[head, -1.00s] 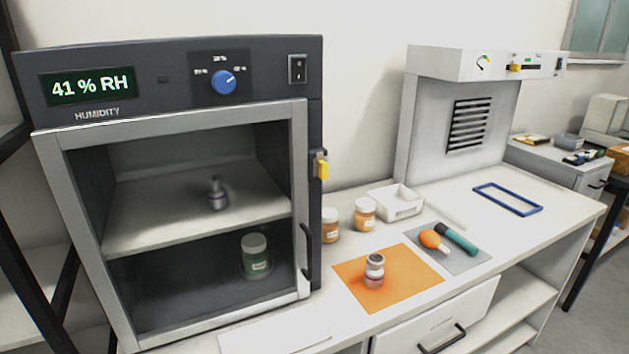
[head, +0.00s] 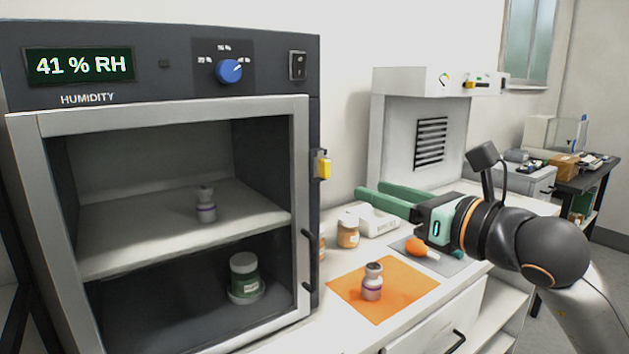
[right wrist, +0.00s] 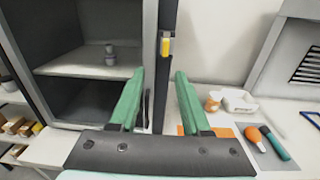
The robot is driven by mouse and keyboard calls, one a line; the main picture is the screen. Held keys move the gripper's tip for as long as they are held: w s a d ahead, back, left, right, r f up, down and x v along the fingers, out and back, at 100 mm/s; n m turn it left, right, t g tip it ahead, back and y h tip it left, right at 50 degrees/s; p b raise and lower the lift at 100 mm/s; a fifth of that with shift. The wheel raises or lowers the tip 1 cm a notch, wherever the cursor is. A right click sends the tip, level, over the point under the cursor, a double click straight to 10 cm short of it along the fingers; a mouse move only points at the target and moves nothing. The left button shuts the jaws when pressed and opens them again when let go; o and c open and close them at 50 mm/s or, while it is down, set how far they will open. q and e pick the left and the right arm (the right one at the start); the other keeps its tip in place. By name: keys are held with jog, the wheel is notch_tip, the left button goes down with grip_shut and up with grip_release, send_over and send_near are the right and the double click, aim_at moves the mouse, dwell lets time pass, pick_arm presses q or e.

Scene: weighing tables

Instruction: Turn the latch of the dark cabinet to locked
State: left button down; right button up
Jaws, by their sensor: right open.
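The dark cabinet (head: 312,75) stands at the left in the head view, with a humidity display and a glass-fronted door in a light frame. Its yellow latch (head: 323,166) sits on the right side near the door's edge. The latch also shows in the right wrist view (right wrist: 165,46), above and beyond the fingers. My right gripper (head: 372,199) is open and empty, its green fingers pointing left toward the cabinet, to the right of the latch and apart from it. In the right wrist view the gripper (right wrist: 158,82) has a clear gap between its fingers. My left gripper is not in view.
An orange mat (head: 405,298) with a small vial (head: 372,282) lies on the bench right of the cabinet. A jar (head: 348,231) and a white tray (head: 380,222) stand behind it. A white hood (head: 385,120) stands further right. The door handle (head: 308,260) juts out below the latch.

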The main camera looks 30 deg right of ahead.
aim_at(328, 167)
jog(key=shift+h, duration=0.3)
jog(key=w+p, duration=0.2)
jog(key=w, duration=0.1)
jog(key=w+p, duration=0.1)
jog(key=w, duration=0.3)
jog(key=w+r+p, duration=0.1)
jog(key=w+p, duration=0.1)
jog(key=w, duration=0.1)
jog(key=shift+w+a+p, duration=0.1)
jog(key=shift+w+p, duration=0.1)
jog(key=shift+p, duration=0.15)
jog(key=shift+w+f, duration=0.1)
jog(key=shift+w, duration=0.55)
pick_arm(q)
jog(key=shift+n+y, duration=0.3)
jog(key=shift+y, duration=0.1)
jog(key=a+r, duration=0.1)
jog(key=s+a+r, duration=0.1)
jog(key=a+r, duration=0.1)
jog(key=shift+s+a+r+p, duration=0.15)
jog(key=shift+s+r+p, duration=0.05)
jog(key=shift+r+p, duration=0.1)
pick_arm(e)
jog(key=shift+w+a+f, duration=0.1)
jog(key=shift+w, duration=0.2)
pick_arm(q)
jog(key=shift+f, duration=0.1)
pick_arm(e)
grip_shut()
